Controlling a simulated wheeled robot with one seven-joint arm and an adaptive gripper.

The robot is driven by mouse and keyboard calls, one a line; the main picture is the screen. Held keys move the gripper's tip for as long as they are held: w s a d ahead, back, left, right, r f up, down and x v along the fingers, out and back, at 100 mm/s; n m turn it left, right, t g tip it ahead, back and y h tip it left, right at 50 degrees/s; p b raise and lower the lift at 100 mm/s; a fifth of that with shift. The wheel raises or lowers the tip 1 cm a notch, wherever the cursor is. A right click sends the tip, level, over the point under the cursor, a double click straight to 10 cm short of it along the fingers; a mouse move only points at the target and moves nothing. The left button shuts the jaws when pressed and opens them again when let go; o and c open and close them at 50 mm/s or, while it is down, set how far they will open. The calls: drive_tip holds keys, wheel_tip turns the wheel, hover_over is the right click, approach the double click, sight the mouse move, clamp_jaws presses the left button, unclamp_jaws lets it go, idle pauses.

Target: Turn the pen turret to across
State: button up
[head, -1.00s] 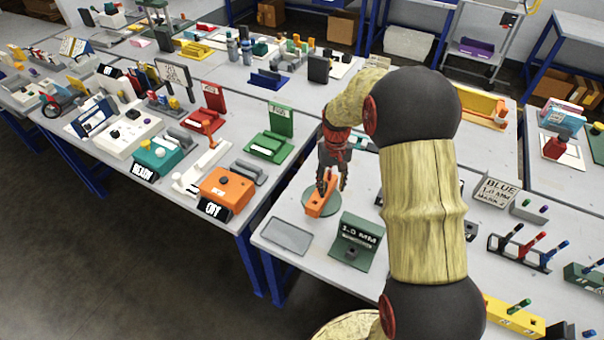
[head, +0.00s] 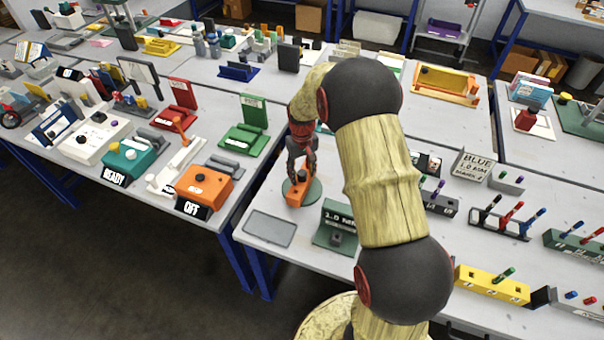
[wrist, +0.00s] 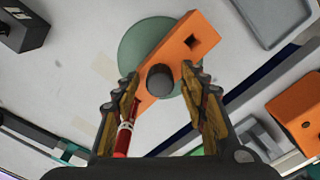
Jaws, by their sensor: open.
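The pen turret is an orange bar (head: 295,199) on a round green disc (head: 311,192), on the near table in the head view. In the wrist view the bar (wrist: 204,27) lies diagonally across the disc (wrist: 137,45), with a square hole at its upper right end. A dark round knob (wrist: 160,80) stands on the bar. My gripper (head: 300,168) is above the turret, pointing down. Its fingers (wrist: 161,76) are open, one on each side of the knob; contact cannot be told. A red pen (wrist: 123,138) shows beside the left finger.
A grey flat tray (head: 270,229) and a green stand marked 1.0 MM (head: 335,226) are in front of the turret. An orange box with an OFF sign (head: 203,187) is on the table to the left. Pen racks (head: 499,217) stand to the right.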

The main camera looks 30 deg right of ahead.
drive_tip(key=shift+c, duration=0.2)
clamp_jaws()
idle(0.3)
idle(0.4)
